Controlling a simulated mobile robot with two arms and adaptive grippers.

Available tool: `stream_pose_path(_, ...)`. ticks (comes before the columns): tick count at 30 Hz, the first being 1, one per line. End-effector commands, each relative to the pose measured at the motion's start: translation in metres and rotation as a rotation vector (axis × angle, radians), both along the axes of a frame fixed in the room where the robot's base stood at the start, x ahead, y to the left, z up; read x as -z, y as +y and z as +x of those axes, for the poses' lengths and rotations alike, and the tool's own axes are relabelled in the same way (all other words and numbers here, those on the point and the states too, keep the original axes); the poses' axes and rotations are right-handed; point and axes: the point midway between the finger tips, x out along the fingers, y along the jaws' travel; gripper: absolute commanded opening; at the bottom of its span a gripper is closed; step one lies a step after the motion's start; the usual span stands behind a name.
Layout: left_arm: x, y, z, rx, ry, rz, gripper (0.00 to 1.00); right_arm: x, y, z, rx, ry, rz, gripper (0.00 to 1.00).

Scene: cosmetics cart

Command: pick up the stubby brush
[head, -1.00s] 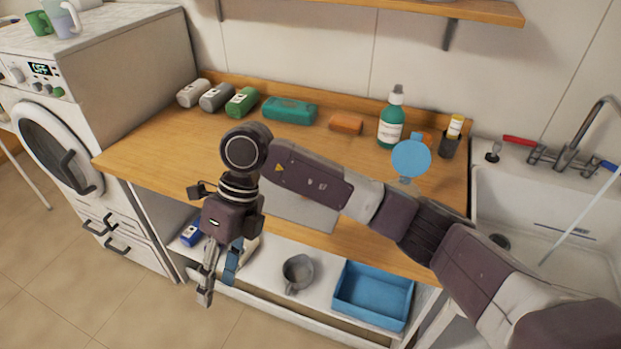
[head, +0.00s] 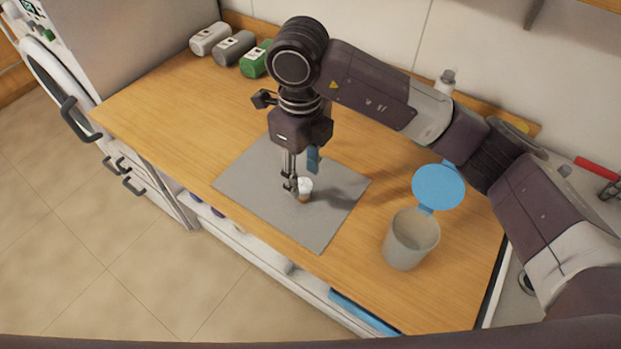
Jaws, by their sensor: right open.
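The stubby brush (head: 304,191), a small piece with a white top and a brown lower part, stands on the grey mat (head: 335,222) in the head view. My right gripper (head: 291,184) points down just left of the brush, with its fingertips close to it. The jaws are open. Whether a finger touches the brush cannot be told from here. The gripper and its wrist hide part of the mat behind. My left gripper is not in view.
A grey bin (head: 408,245) with its round blue lid (head: 438,186) up stands right of the mat. Grey and green containers (head: 233,47) lie along the back left. The wooden counter (head: 180,118) is clear left of the mat. A blue tray (head: 362,312) sits below.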

Motion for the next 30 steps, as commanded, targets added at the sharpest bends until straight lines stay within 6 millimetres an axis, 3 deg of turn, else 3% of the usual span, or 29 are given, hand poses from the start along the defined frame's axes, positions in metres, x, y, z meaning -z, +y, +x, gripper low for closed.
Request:
stream_pose_path(3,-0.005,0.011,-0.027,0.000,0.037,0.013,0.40,0.013,-0.001,0.000,0.002,0.004,-0.001,0.41)
stream_pose_path(8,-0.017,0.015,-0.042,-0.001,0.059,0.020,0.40,0.031,-0.004,0.002,0.003,0.007,-0.003,0.41)
stream_pose_path(15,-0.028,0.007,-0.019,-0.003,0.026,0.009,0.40,0.062,-0.004,0.004,0.002,0.003,-0.001,0.41)
stream_pose_path(19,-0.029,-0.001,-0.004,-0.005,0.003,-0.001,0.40,0.066,-0.004,0.005,0.000,0.001,-0.001,0.41)
stream_pose_path(23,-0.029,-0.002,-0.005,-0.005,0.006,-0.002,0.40,0.066,-0.004,0.005,0.000,0.001,-0.001,0.41)
stream_pose_path(30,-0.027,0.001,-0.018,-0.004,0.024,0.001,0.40,0.066,-0.004,0.005,0.001,0.001,-0.001,0.15)
